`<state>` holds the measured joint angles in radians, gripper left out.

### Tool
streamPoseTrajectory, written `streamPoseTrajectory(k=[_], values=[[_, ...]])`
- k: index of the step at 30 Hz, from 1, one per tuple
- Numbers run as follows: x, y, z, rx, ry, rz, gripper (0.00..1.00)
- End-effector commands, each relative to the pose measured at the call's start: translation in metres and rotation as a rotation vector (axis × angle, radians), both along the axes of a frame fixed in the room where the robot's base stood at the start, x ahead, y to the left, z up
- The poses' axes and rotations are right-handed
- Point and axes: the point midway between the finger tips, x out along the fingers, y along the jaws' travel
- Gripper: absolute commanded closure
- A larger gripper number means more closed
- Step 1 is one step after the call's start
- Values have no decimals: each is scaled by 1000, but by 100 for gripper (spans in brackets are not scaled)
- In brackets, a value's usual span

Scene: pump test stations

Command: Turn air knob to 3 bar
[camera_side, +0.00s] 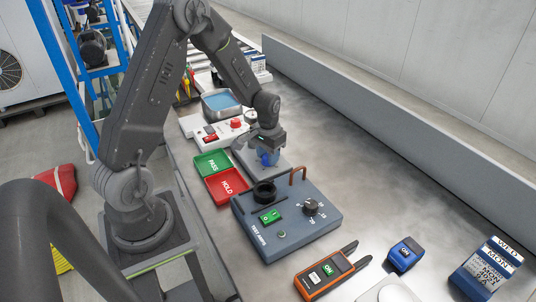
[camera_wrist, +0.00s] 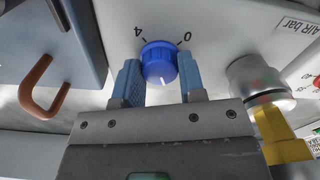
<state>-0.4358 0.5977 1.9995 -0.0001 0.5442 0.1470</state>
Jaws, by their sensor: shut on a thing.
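The blue air knob (camera_wrist: 159,62) sits on a grey panel marked 4 at its left and 0 at its right, upside down in the wrist view. Its white pointer line points down towards my gripper, slightly right. Other scale marks are hidden. My gripper (camera_wrist: 159,88) has its two blue fingers on either side of the knob and is shut on it. In the side view, my gripper (camera_side: 266,156) reaches down to the grey air station (camera_side: 291,160) behind the test unit, and covers most of the knob.
A blue-grey test unit (camera_side: 255,238) with a copper hook (camera_side: 299,173) stands close by. A silver fitting (camera_wrist: 262,86) stands right of the fingers.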

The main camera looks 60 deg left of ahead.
Motion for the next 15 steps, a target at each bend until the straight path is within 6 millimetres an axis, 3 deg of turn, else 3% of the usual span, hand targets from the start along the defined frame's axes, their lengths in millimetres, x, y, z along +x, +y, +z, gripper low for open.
streamPoseTrajectory(k=[15], values=[[0,0,1,-1,1,-491,87]])
